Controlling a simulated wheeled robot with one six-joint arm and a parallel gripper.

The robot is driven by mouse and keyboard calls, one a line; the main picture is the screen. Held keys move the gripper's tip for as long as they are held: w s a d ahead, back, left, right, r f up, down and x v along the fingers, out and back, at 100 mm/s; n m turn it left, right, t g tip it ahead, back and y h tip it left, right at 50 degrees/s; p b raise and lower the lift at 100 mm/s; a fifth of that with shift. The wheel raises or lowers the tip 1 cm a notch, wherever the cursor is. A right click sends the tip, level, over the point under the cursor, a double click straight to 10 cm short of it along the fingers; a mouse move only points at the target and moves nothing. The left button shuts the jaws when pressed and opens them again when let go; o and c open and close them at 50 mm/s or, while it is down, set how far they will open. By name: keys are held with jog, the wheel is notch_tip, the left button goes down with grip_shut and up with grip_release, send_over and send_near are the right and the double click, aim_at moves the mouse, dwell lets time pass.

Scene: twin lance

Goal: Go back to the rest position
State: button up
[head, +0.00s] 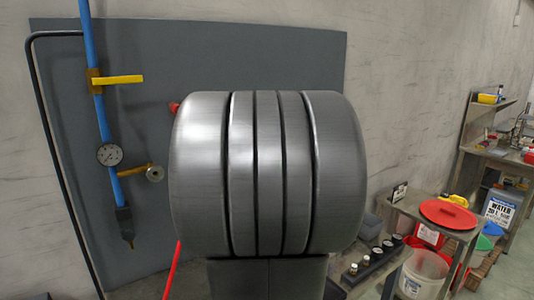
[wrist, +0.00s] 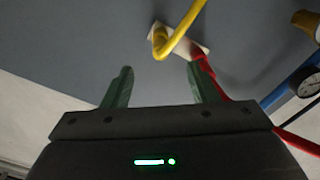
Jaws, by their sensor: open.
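My gripper (wrist: 159,68) shows in the wrist view with its two green fingers spread apart and nothing between them. Beyond the fingertips is a yellow bent bar (wrist: 180,30) on a pale plate (wrist: 203,48) fixed to the grey panel. A red hose or lance (wrist: 202,62) hangs there, close behind the right fingertip; I cannot tell if they touch. In the head view my own arm fills the middle and hides the gripper and the yellow bar. A red piece (head: 174,107) and a red line (head: 172,270) show at its left edge.
A blue pipe (head: 88,45) with a yellow lever (head: 118,80) and a gauge (head: 110,154) stands on the left before the grey panel (head: 200,60). At right are a low bench with a red lid (head: 448,214), a white bucket (head: 423,274) and shelves.

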jog(key=v, duration=0.5)
jog(key=x, duration=1.3)
jog(key=shift+p, duration=0.4)
jog(key=v, duration=0.2)
jog(key=shift+s+d, duration=0.15)
jog(key=shift+s, duration=0.15)
jog(key=shift+d, duration=0.15)
